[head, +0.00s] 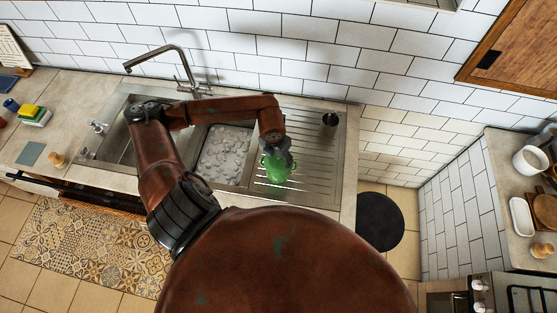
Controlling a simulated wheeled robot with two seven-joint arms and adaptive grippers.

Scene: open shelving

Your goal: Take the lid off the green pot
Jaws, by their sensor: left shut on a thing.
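The green pot (277,172) stands on the ribbed drainboard to the right of the sink basin. My left arm reaches over the sink and bends down to it. My left gripper (276,157) is at the top of the pot, shut on its lid. The gripper covers most of the lid, so I cannot tell whether the lid is apart from the pot. My right gripper is not in view.
The steel sink (226,150) has a tall faucet (178,66) behind it. A dark cup (329,121) stands at the drainboard's back right. Sponges (33,115) lie on the left counter. A round black stool (380,221) stands right of the counter.

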